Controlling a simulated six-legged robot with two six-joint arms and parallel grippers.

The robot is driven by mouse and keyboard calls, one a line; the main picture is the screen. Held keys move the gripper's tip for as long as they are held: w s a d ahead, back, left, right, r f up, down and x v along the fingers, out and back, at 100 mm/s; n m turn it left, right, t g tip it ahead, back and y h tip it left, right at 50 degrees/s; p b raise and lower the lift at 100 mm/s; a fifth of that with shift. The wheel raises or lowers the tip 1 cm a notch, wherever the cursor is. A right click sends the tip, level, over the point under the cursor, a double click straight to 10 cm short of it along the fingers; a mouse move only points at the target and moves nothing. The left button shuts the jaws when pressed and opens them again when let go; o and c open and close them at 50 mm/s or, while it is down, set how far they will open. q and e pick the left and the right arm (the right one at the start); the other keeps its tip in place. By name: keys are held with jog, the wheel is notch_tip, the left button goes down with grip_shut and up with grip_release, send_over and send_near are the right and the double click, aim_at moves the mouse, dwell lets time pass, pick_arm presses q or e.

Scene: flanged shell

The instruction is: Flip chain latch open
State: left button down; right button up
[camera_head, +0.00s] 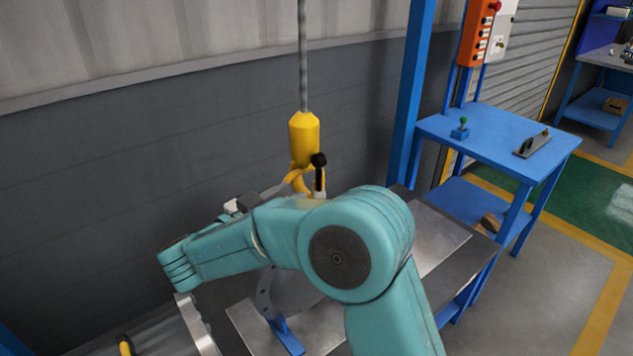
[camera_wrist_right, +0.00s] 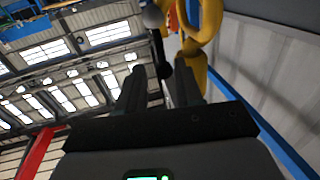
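A yellow hook (camera_head: 304,135) hangs from a cable above the grey flanged part (camera_head: 265,295). A black lever with a ball end (camera_head: 319,162) stands upright in front of the hook; I cannot tell whether it is the chain latch. My right arm hides the lever's lower end and my right gripper in the head view. In the wrist view my right gripper (camera_wrist_right: 158,70) has its fingers apart, with the dark lever (camera_wrist_right: 160,52) showing between their tips. I cannot tell whether they touch it. The hook (camera_wrist_right: 205,25) is just right of it. My left gripper is not in view.
A blue table (camera_head: 490,140) with a small green-knobbed item (camera_head: 461,128) and a flat tool (camera_head: 533,145) stands at the right. A blue post (camera_head: 410,90) rises behind the work plate (camera_head: 440,240). A grey wall (camera_head: 150,140) is close behind.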

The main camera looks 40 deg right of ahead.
aim_at(317, 178)
jog(key=d, duration=0.9)
jog(key=shift+w+d+p, duration=0.1)
jog(key=shift+w+p, duration=0.2)
jog(key=shift+p, duration=0.1)
jog(key=shift+c, duration=0.3)
grip_shut()
